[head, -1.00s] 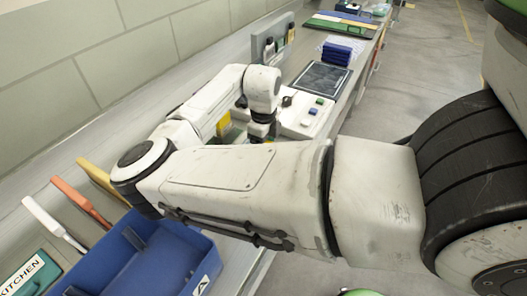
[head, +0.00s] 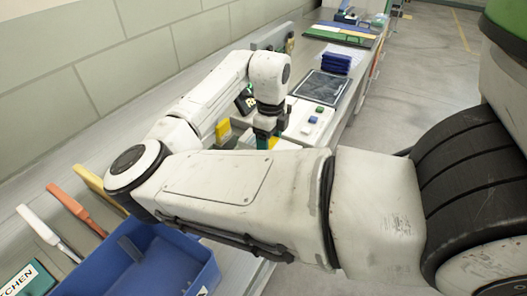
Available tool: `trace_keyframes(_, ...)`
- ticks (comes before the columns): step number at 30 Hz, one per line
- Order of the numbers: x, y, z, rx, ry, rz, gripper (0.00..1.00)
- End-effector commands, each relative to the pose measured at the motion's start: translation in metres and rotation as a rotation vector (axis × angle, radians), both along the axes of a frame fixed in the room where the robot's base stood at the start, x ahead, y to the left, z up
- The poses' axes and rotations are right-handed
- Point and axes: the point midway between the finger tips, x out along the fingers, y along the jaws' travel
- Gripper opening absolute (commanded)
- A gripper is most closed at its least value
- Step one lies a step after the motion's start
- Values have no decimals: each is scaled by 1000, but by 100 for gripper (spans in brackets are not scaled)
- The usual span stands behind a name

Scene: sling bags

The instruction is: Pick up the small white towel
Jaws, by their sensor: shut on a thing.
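My gripper (head: 265,138) is at the end of my bent arm, pointing down over the bench beside a white panel box. Its dark body and teal-marked fingers show, but the fingertips are mostly hidden behind my forearm. A small white patch (head: 287,144), apparently the small white towel, shows right beside the fingers, just above the forearm's edge. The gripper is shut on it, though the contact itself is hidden.
A white panel box (head: 311,120) with coloured buttons and a dark tablet (head: 321,85) lie beyond the gripper. A blue bin (head: 195,278) stands in front, with white, orange and yellow handled tools to its left. A wall runs along the left.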

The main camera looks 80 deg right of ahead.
Motion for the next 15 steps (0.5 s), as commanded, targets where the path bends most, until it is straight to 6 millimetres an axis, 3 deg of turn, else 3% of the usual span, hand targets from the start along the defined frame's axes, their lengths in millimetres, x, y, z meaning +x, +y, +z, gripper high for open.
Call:
trace_keyframes(5,-33,7,39,-4,-2,-6,36)
trace_keyframes(9,-67,15,52,-3,0,-8,36)
trace_keyframes(15,-100,23,68,-2,-1,-4,36)
